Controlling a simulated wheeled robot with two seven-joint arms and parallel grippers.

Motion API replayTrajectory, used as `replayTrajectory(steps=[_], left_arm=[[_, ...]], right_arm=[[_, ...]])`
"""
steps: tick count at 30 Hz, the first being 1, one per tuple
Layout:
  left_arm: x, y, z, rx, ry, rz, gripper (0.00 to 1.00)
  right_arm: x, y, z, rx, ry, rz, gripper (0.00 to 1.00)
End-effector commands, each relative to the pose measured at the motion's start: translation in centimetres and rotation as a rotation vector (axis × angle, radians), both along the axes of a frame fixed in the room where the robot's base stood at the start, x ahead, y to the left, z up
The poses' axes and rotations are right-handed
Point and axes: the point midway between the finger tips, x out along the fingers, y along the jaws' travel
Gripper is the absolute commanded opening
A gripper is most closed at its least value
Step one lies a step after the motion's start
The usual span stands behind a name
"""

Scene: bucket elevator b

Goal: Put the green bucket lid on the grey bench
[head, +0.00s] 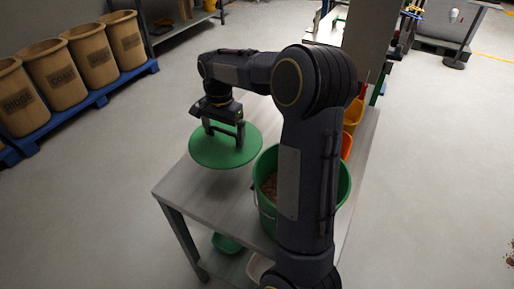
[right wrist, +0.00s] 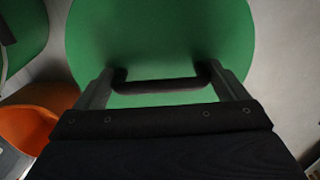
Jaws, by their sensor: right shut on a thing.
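The round green bucket lid (head: 222,150) is at the left part of the grey bench (head: 180,189) in the head view, just left of the open green bucket (head: 266,203). My right gripper (head: 240,140) is shut on the lid's dark handle (right wrist: 165,84), which lies between its fingers in the right wrist view. The lid looks about level; I cannot tell whether it touches the bench top. The bucket holds brown material and is partly hidden behind my right arm. My left gripper is not in view.
Orange (head: 346,145) and yellow (head: 353,114) containers stand on the bench behind my arm. A green bowl (head: 226,243) sits on the lower shelf. Several brown bins (head: 85,55) stand on a blue pallet at the left. The bench's front left top is clear.

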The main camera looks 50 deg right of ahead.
Motion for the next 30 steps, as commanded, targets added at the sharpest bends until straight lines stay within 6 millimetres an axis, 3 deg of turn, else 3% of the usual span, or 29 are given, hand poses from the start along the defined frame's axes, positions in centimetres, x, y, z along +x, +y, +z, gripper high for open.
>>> replayTrajectory(steps=[3, 15, 28, 29, 30], left_arm=[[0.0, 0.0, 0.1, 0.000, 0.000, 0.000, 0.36], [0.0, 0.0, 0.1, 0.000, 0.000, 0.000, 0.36], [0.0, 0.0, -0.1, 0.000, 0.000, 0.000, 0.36], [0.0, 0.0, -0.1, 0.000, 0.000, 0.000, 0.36], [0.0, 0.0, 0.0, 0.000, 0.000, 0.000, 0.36]], right_arm=[[-0.1, 0.0, -2.3, 0.001, 0.004, 0.000, 0.68], [-0.1, 0.0, -7.2, 0.001, 0.003, -0.001, 0.68], [0.0, 0.0, -8.1, 0.000, 0.000, 0.000, 0.68], [0.0, 0.0, -8.1, 0.000, 0.000, 0.000, 0.95], [0.0, 0.0, -8.0, 0.000, 0.000, 0.000, 1.00]])
